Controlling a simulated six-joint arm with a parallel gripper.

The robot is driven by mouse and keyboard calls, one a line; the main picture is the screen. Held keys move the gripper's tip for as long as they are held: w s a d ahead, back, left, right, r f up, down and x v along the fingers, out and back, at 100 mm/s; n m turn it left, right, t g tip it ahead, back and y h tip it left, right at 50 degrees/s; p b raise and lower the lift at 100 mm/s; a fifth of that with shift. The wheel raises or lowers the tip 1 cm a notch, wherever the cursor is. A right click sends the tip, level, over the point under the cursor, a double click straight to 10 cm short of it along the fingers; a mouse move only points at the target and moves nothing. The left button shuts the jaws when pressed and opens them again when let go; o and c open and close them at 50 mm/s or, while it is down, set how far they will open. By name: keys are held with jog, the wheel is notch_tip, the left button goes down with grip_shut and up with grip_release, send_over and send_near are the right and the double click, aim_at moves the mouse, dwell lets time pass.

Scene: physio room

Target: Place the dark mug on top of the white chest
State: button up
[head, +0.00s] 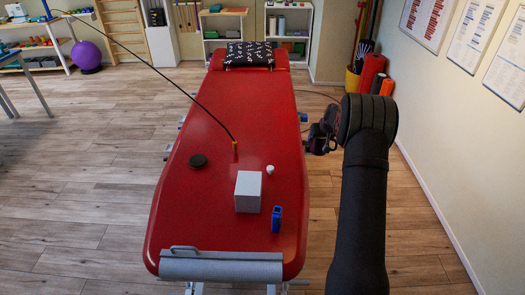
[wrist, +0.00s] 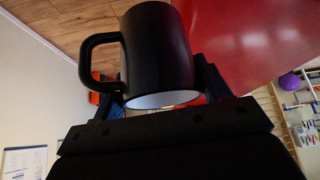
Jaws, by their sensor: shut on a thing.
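The dark mug (wrist: 157,50) is held between the fingers of my gripper (wrist: 162,92) in the wrist view. Its handle sticks out to the left, and its pale inside shows at the rim facing the camera. In the head view my gripper (head: 318,139) is just right of the red treatment table's edge; the mug there is too dark to make out clearly. The white chest (head: 248,191) is a plain pale box standing on the near half of the table, to the left of and nearer than my gripper. Its top is bare.
On the red table (head: 190,220), a white knob-like item (head: 270,169) stands behind the chest and a blue item (head: 276,219) to its right.

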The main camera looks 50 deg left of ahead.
jog(key=s+a+r+n, duration=0.1)
jog(key=s+a, duration=0.2)
jog(key=a, duration=0.3)
jog(key=s+a+r+n+g+y, duration=0.1)
jog(key=s+a+r+n, duration=0.1)
jog(key=a, duration=0.5)
jog(key=shift+s+r+g, duration=0.25)
jog(key=shift+s+g, duration=0.05)
jog(key=shift+s, duration=0.15)
jog(key=shift+a, duration=0.1)
jog(key=shift+s+a+f, duration=0.75)
jog(key=shift+a+f, duration=1)
jog(key=shift+a, duration=0.05)
jog(key=shift+s+a+f, duration=0.7)
jog(key=shift+a+f, duration=1.05)
jog(key=shift+f, duration=0.05)
jog(key=shift+s+a+f, duration=0.75)
jog(key=shift+a+f, duration=1)
jog(key=shift+a, duration=0.05)
jog(key=shift+f, duration=0.15)
jog(key=o, duration=1.2)
